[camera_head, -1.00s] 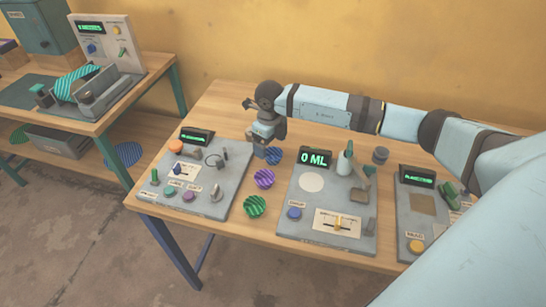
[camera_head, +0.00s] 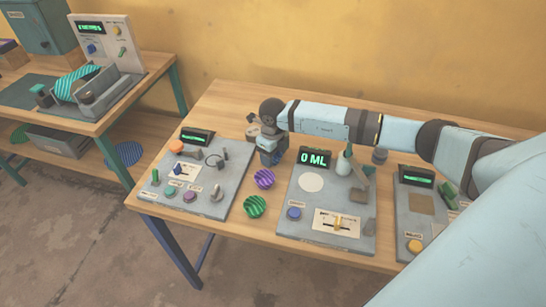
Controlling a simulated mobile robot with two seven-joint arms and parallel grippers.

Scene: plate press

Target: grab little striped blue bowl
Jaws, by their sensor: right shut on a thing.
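My right gripper (camera_head: 270,160) reaches in from the right and points down at the back of the table, between two grey control panels. It is shut on the little striped blue bowl (camera_head: 278,161). Only a sliver of the bowl shows beside the fingers; the rest is hidden behind the gripper. Whether the bowl is off the table cannot be told. My left gripper is not in view.
A purple striped bowl (camera_head: 264,179) and a green striped bowl (camera_head: 254,206) sit in front of the gripper. Panels flank them: a left panel (camera_head: 205,207) and a middle panel (camera_head: 308,206) reading "0 ML". A larger blue striped plate (camera_head: 123,154) lies on the left bench's lower shelf.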

